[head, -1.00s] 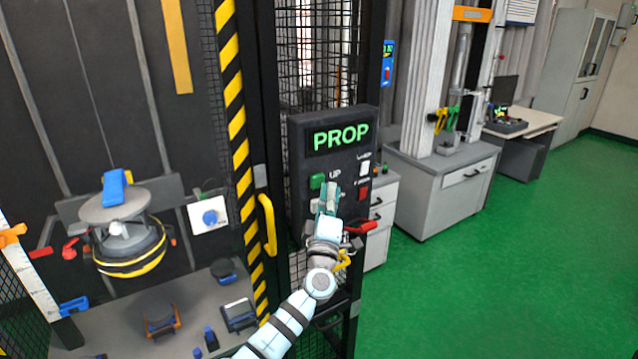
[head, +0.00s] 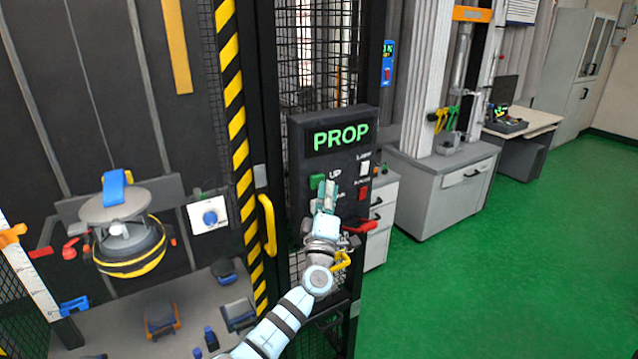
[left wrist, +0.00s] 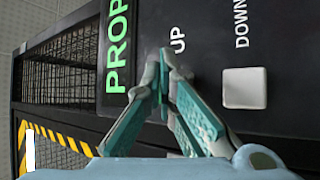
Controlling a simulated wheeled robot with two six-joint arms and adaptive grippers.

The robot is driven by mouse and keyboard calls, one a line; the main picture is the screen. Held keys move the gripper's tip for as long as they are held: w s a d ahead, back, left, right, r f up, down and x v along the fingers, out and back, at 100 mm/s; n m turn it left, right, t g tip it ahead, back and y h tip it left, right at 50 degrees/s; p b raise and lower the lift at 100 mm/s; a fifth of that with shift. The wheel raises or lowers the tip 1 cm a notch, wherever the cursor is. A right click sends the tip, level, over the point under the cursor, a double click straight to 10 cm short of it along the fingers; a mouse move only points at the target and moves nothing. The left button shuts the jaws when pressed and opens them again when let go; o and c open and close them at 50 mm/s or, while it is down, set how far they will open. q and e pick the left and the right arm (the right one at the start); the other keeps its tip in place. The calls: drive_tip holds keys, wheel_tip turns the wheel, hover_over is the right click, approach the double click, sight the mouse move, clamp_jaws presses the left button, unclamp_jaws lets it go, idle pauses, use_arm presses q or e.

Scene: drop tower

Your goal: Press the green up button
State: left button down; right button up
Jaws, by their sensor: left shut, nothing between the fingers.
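The black control box (head: 300,150) carries a lit green PROP display (head: 341,136). The green up button (head: 317,181) sits below it on the left, beside the UP label, partly covered by my fingers. My left gripper (head: 329,187) is shut and empty, with its tips at the button's right edge; I cannot tell whether they touch it. In the left wrist view the closed fingertips (left wrist: 166,60) point at the panel just below the UP label (left wrist: 178,39), and the green button is hidden behind them. My right gripper is not in view.
A yellow handle (head: 268,224) stands left of the box. Green floor is clear at right.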

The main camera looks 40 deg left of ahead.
use_arm(q)
drive_tip(key=shift+w+a, duration=0.15)
drive_tip(key=shift+a, duration=0.35)
idle(0.4)
drive_tip(key=shift+s+d+p, duration=0.3)
drive_tip(key=shift+d+p, duration=0.2)
drive_tip(key=shift+d, duration=0.4)
drive_tip(key=d+p, duration=0.1)
drive_tip(key=d, duration=0.1)
drive_tip(key=s+d+p, duration=0.1)
drive_tip(key=d, duration=0.1)
drive_tip(key=shift+s+d, duration=0.2)
drive_tip(key=shift+d, duration=0.2)
